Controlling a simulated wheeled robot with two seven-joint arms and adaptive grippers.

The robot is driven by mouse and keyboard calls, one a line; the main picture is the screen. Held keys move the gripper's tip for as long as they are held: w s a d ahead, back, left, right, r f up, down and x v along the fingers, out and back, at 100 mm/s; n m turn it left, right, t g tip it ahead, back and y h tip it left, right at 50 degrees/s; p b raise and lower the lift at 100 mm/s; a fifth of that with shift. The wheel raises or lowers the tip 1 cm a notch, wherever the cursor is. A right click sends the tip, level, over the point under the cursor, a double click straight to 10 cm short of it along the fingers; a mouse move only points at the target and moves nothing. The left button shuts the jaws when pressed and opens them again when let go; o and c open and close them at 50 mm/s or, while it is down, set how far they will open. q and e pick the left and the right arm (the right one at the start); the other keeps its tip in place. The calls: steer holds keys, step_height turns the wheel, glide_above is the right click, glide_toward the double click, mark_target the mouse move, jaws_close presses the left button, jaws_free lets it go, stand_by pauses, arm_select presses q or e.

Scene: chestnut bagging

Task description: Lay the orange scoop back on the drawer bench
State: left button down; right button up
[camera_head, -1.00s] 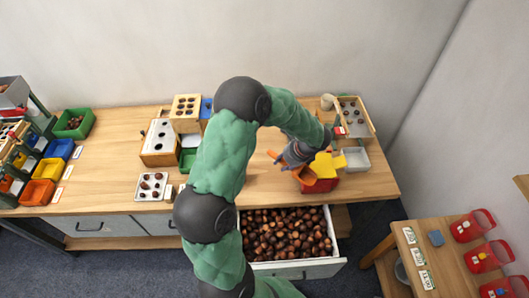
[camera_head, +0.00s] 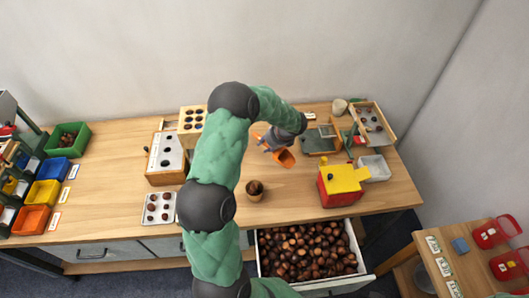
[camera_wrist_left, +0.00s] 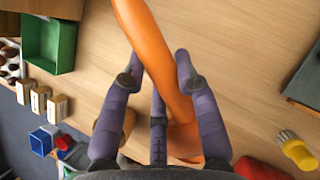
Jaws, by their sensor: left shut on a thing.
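The orange scoop (camera_head: 285,158) is in my left gripper (camera_head: 268,141), over the wooden bench (camera_head: 290,205) in the head view. In the left wrist view its curved orange handle (camera_wrist_left: 145,30) runs between the purple fingers of the gripper (camera_wrist_left: 157,68), which are shut on it. The bowl end lies low in that view, partly behind the fingers. I cannot tell whether the scoop touches the bench top. The bench's drawer (camera_head: 318,285) is open and full of chestnuts. My right gripper is not in view.
A red and yellow box (camera_head: 342,183) stands right of the scoop, and a small brown cup (camera_head: 255,190) stands in front. A green-topped wooden device (camera_head: 320,140) is close on the right. A grey tray (camera_head: 375,168) is farther right. Bare bench lies between cup and box.

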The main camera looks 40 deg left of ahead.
arm_select(q)
steer(key=a+f, duration=0.1)
steer(key=w+a+f+b, duration=0.1)
steer(key=f, duration=0.1)
steer(key=w+a+f, duration=0.1)
steer(key=f, duration=0.1)
steer(key=shift+w+a+f, duration=0.1)
steer(key=shift+w+a, duration=0.1)
steer(key=shift+w, duration=0.05)
steer(key=shift+w+a+f+b, duration=0.15)
steer(key=shift+f+b, duration=0.85)
steer(key=shift+f, duration=0.75)
steer(key=shift+f, duration=0.2)
steer(key=c, duration=0.9)
jaws_free()
steer(key=shift+r, duration=0.1)
steer(key=shift+r, duration=0.35)
steer(key=p+v, duration=0.3)
steer(key=v, duration=0.8)
steer(key=shift+d+r, duration=0.15)
steer(key=shift+d, duration=0.1)
